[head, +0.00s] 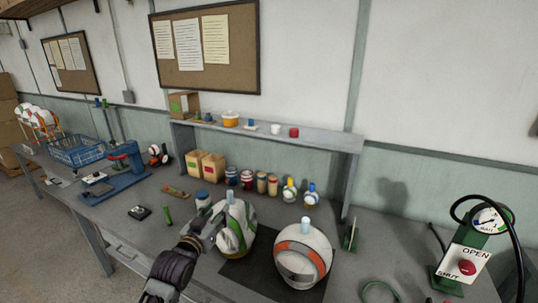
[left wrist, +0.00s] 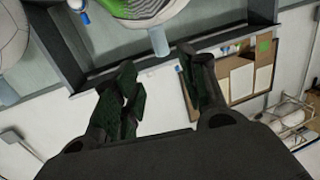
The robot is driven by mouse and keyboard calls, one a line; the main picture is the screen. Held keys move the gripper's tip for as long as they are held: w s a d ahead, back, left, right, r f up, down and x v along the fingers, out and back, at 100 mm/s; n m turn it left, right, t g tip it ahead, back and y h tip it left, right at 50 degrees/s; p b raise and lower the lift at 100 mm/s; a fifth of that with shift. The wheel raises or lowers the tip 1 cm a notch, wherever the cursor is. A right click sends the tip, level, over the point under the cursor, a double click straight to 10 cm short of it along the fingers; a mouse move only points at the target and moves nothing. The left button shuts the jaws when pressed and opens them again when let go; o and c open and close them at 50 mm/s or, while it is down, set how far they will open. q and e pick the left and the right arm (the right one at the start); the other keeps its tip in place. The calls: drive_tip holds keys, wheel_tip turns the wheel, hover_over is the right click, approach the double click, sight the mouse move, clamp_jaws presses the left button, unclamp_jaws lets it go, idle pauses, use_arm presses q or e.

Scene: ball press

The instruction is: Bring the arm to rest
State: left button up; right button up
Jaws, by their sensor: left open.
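My left gripper (head: 208,228) is in front of and just left of a white ball with green stripes (head: 238,232) in the head view. It overlaps the ball there, so I cannot tell from that view if they touch. In the left wrist view the gripper (left wrist: 165,88) has its fingers spread with nothing between them. The green-striped ball (left wrist: 125,8) with its pale blue cap (left wrist: 158,40) shows beyond the fingers at the top. My right gripper is in neither view.
A white ball with an orange band (head: 318,250) stands on a dark mat (head: 252,280) on the grey bench. A gauge panel (head: 465,262) with a red knob is at right. A blue press (head: 125,165) and a blue crate (head: 78,150) are at left. Jars line the back under a shelf (head: 320,140).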

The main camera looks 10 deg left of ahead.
use_arm(q)
drive_tip(key=s+f+g+y, duration=0.1)
drive_tip(key=s+f+g, duration=0.6)
drive_tip(key=s+f, duration=0.6)
drive_tip(key=s+f+g+y, duration=0.1)
drive_tip(key=s+f+g, duration=0.6)
drive_tip(key=s, duration=1)
wheel_tip(320, 180, down, 34)
drive_tip(key=s, duration=0.2)
drive_tip(key=s+a+f+g, duration=0.1)
drive_tip(key=s+a+f, duration=0.1)
drive_tip(key=s+f, duration=0.8)
drive_tip(key=s+a+f+m, duration=0.1)
drive_tip(key=s+a+f, duration=0.1)
drive_tip(key=s+f, duration=0.8)
drive_tip(key=shift+s+f+g, duration=0.15)
drive_tip(key=shift+s+g, duration=0.25)
drive_tip(key=shift+s, duration=0.65)
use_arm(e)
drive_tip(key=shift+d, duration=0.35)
